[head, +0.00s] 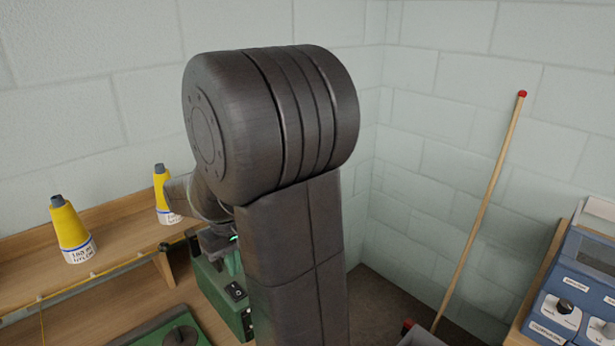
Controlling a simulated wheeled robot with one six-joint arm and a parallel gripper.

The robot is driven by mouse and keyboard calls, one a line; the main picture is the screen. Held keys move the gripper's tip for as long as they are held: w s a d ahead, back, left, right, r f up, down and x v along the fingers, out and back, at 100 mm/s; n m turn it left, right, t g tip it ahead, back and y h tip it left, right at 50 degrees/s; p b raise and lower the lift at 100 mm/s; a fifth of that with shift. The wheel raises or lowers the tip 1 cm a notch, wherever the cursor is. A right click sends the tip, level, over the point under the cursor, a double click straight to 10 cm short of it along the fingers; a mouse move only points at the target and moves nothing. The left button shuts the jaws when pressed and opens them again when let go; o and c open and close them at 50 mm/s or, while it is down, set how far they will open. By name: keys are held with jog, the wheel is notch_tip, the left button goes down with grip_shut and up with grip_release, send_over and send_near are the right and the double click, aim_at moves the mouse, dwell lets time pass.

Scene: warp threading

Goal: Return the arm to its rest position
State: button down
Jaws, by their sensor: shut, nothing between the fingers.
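My arm fills the middle of the head view, with a large dark rounded joint at the top and a thick upright link below it. The arm reaches away behind this joint toward the shelf. My gripper (218,242) shows only in part, low behind the upright link. It is shut and holds nothing. Its fingertips are mostly hidden by the link and hard to tell from the green machine (216,289) below.
Two yellow thread cones, one at left (69,229) and one beside my wrist (162,193), stand on a wooden shelf (117,221). A wooden pole (480,215) leans in the corner. A blue control box (576,280) stands at right. Wall space above is clear.

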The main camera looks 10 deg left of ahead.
jog(key=shift+f+b, duration=2.55)
jog(key=shift+f, duration=0.65)
jog(key=shift+r, duration=0.15)
